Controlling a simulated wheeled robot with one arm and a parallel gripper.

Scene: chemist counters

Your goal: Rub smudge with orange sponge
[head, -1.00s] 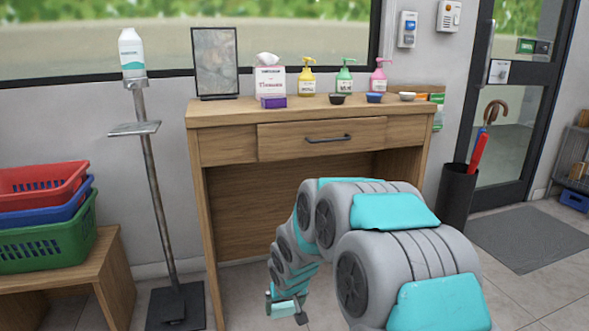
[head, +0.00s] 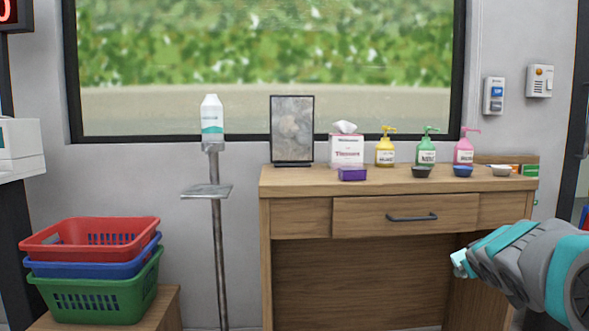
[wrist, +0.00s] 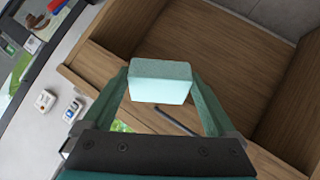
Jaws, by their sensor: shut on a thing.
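My gripper (wrist: 160,92) is shut on a pale mint-green block (wrist: 160,82), which looks like a sponge; it does not look orange. In the head view my gripper (head: 462,262) is at the right, in front of the desk and below its drawer. A dark-framed panel (head: 292,130) with a mottled grey face stands upright on the desk, at the left, well away from my gripper. I cannot tell whether its mottling is a smudge. A small orange item (head: 513,169) sits at the desk's right end; I cannot tell what it is.
A dispenser stand (head: 218,260) and stacked baskets (head: 90,300) are at the left. The space under the desk is open.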

